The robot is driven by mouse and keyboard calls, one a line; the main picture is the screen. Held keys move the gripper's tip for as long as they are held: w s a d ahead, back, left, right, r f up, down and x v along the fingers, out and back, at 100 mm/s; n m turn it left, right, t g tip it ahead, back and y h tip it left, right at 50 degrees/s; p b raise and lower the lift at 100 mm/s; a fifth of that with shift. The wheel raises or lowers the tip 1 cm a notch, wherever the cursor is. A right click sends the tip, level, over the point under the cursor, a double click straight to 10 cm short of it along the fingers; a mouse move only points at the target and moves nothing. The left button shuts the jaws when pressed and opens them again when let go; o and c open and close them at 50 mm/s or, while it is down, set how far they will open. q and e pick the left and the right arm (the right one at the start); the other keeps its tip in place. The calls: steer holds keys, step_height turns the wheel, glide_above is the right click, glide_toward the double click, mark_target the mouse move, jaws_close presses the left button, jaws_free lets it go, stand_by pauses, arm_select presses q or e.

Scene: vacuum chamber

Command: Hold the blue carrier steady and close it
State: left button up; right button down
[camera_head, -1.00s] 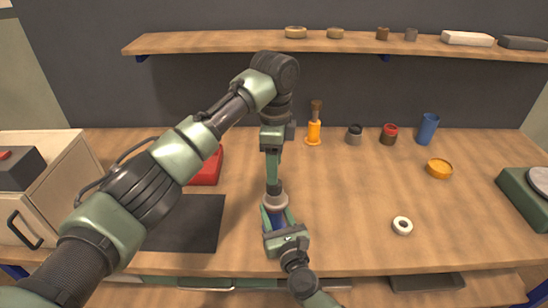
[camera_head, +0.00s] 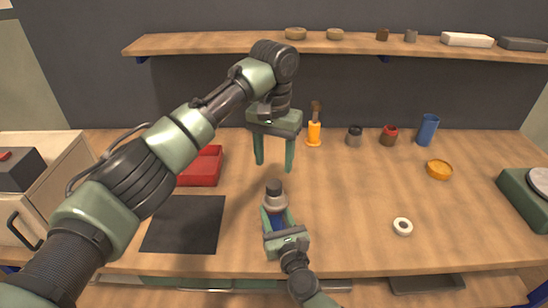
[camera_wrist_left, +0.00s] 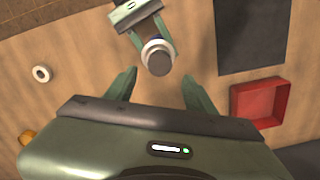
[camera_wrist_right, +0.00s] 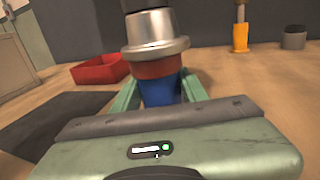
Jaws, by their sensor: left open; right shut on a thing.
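The blue carrier (camera_wrist_right: 160,90) stands upright between the fingers of my right gripper (camera_head: 277,222), which is shut on it near the table's front. In the right wrist view a red-brown band and a silver collar (camera_wrist_right: 156,36) sit above its blue body, with a dark piece (camera_wrist_right: 146,5) on top, cut off by the frame. In the head view the dark piece (camera_head: 274,187) shows on the collar. My left gripper (camera_head: 274,167) is open and empty, pointing down above the carrier and apart from it. The left wrist view shows the collar and dark top (camera_wrist_left: 158,57) just beyond its fingers.
A red tray (camera_head: 201,181) and a dark mat (camera_head: 185,224) lie to the left. An orange-handled tool (camera_head: 314,132), a grey jar (camera_head: 354,136), a red-topped jar (camera_head: 389,134) and a blue cup (camera_head: 428,129) stand at the back. A white ring (camera_head: 403,227) lies right on clear wood.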

mark_target(274, 184)
arm_select(q)
steer(key=shift+f, duration=4.05)
jaws_close()
steer(key=shift+o, duration=0.9)
jaws_free()
step_height(274, 184, up, 12)
